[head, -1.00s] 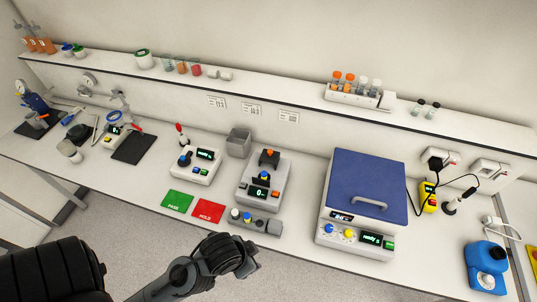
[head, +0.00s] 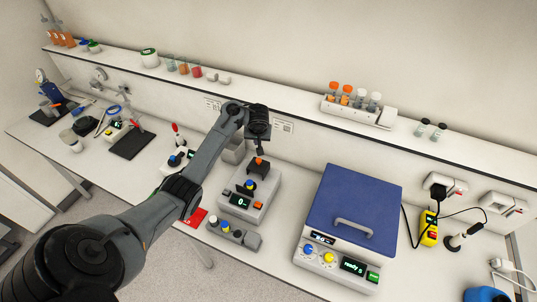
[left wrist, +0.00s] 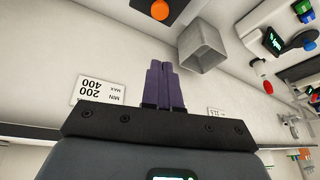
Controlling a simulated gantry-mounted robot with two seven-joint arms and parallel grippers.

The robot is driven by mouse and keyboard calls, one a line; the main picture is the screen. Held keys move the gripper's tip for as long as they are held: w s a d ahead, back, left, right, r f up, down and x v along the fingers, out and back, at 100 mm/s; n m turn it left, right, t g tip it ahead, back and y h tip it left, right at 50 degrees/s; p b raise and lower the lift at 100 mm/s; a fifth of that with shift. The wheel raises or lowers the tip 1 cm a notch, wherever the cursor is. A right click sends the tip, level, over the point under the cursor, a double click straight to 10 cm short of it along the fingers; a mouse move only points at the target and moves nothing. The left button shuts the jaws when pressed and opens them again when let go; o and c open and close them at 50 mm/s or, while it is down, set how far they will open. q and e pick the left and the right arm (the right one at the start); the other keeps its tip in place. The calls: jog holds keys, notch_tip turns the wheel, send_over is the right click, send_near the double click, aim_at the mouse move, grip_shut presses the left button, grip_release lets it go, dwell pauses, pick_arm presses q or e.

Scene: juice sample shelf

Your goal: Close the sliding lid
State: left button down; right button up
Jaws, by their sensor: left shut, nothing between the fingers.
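A light grey instrument (head: 262,199) stands on the bench with a small display at its front. A dark block with an orange knob (head: 259,163) sits at its back end; it looks like the sliding lid. In front of the block, a small blue-and-yellow thing (head: 250,184) shows on the instrument's top. My left gripper (head: 258,150) is just above and behind the orange knob, pointing down. In the left wrist view its purple fingers (left wrist: 165,86) are together and empty, and the orange knob (left wrist: 172,8) is at the top edge, apart from them. My right gripper is out of view.
A grey open bin (left wrist: 203,46) stands close beside the instrument, partly behind my arm in the head view. A blue-lidded machine (head: 352,205) is to the right. The back shelf (head: 290,107) with a tube rack (head: 358,112) runs behind.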

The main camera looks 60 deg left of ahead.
pick_arm(q)
jog(key=a+r+n, duration=0.1)
jog(key=a, duration=0.1)
send_over(258, 166)
jog(key=w+a, duration=0.2)
jog(key=shift+h, duration=0.3)
jog(key=shift+s+a+f+b, duration=0.1)
jog(key=shift+f+b, duration=0.1)
jog(key=shift+f, duration=2.25)
jog(key=shift+s+a+f+b, duration=0.1)
jog(key=shift+f+b, duration=0.1)
jog(key=shift+f, duration=2.2)
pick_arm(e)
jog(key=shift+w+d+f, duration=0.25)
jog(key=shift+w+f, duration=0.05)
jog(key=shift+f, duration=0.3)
